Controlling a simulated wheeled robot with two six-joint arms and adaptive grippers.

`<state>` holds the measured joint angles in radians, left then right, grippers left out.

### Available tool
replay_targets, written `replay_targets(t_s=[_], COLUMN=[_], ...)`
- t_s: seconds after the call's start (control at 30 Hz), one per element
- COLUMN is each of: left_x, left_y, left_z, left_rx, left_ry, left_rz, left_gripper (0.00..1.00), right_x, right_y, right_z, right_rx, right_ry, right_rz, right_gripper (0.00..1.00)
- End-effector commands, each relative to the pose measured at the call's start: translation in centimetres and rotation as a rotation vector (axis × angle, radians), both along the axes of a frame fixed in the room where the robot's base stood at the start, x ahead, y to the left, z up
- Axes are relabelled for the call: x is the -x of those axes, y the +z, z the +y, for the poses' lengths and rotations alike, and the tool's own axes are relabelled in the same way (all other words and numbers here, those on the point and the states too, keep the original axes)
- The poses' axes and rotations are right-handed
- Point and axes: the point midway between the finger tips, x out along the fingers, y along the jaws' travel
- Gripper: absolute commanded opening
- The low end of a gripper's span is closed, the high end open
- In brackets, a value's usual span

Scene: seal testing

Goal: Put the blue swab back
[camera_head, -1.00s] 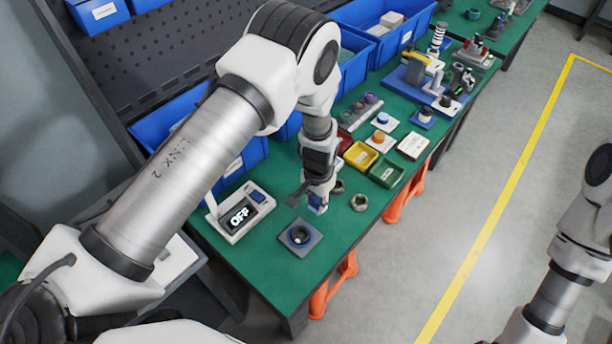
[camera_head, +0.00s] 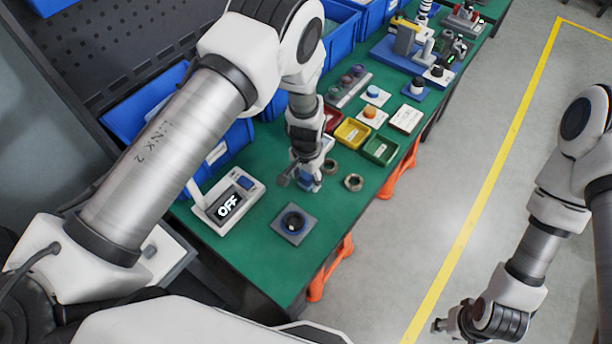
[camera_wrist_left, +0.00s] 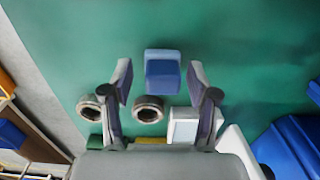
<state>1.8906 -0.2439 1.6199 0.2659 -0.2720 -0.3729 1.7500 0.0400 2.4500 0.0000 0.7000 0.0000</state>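A small blue block-like piece (camera_wrist_left: 162,72), which I take to be the blue swab, shows between the fingertips in the left wrist view. It also shows just below the left gripper in the head view (camera_head: 311,183). My left gripper (camera_wrist_left: 158,80) is open over the green table, with a gap visible between each finger and the blue piece. In the head view, my left gripper (camera_head: 300,174) is low at the table, beside two metal rings. My right gripper (camera_head: 452,324) is away from the table, over the floor; its fingers are too small to judge.
Two metal rings (camera_head: 353,182) lie right of the left gripper. A square pad with a dark round centre (camera_head: 292,224) and a device reading OFF (camera_head: 229,205) are nearer. Yellow (camera_head: 352,133) and green (camera_head: 381,150) trays stand beyond. Blue bins (camera_head: 155,105) line the back.

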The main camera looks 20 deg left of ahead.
Motion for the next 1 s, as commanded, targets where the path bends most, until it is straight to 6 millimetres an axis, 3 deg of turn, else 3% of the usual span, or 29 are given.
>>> replay_targets(t_s=[0.27, 0.6, 0.7, 1.0], left_x=[-0.1, -0.1, 0.0, 0.0], left_y=[1.4, 9.6, 11.2, 12.3], left_z=[0.0, 0.0, -0.1, -0.1], left_rx=[-0.001, -0.001, 0.0, 0.0], left_ry=[-0.001, 0.0, 0.0, 0.0], left_rz=[-0.003, -0.006, -0.002, 0.001], left_gripper=[0.59, 0.59, 0.59, 0.59], right_x=[0.0, 0.0, 0.0, 0.0], right_y=[-0.3, -2.5, -2.8, -2.8], right_z=[0.0, 0.0, 0.0, 0.0], right_rx=[0.0, 0.0, 0.0, 0.0], right_ry=[0.0, 0.0, 0.0, 0.0], right_rz=[0.0, 0.0, 0.0, 0.0], right_gripper=[0.4, 0.4, 0.4, 0.4])
